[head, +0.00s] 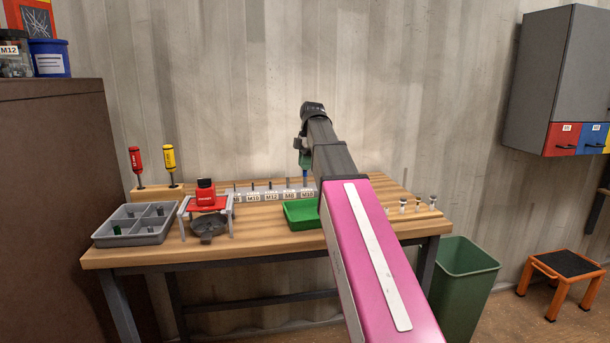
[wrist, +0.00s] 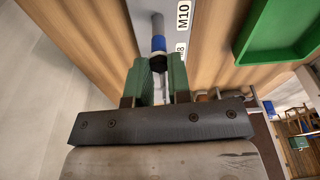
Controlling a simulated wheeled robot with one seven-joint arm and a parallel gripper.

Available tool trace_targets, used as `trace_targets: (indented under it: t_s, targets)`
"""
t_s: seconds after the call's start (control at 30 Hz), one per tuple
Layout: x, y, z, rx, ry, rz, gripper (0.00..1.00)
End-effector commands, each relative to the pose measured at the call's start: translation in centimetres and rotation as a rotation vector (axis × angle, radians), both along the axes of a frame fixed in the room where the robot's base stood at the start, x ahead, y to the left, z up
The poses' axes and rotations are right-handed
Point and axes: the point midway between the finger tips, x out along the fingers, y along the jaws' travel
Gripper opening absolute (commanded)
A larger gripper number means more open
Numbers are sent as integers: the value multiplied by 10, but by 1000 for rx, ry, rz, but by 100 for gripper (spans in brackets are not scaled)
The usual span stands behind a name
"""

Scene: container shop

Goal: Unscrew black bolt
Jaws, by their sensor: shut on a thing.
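My gripper (head: 306,159) is above the right end of the row of labelled posts on the table. In the wrist view its two green fingers (wrist: 159,73) are closed around a black bolt head (wrist: 158,62). The blue part also shows under my gripper in the head view (head: 305,175). The grey strip (wrist: 172,10) with M10 and M8 labels is beside the shaft. The fingers hide part of the bolt, so I cannot tell whether its thread is still engaged.
A green tray (head: 303,222) is close to the posts. A red device on a stand (head: 206,197), a grey divided tray (head: 133,235) and two screwdrivers (head: 169,160) are at left. Several small parts (head: 418,205) stand at right. A green bin (head: 465,270) is beside the table.

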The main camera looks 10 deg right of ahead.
Motion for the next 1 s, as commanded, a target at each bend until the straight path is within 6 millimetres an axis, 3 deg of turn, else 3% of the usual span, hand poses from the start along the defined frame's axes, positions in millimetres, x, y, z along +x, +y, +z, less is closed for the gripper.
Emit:
trace_targets:
  t_s: [0.13,0.37,0.4,0.47,0.67,0.7,0.73,1.0]
  targets:
    - [0,0,0,0,1,155,0]
    - [0,0,0,0,0,193,0]
    - [0,0,0,0,0,193,32]
    - [0,0,0,0,0,192,48]
    - [0,0,0,0,0,190,48]
    - [0,0,0,0,0,190,35]
    - [0,0,0,0,0,190,34]
    - [0,0,0,0,-1,173,34]
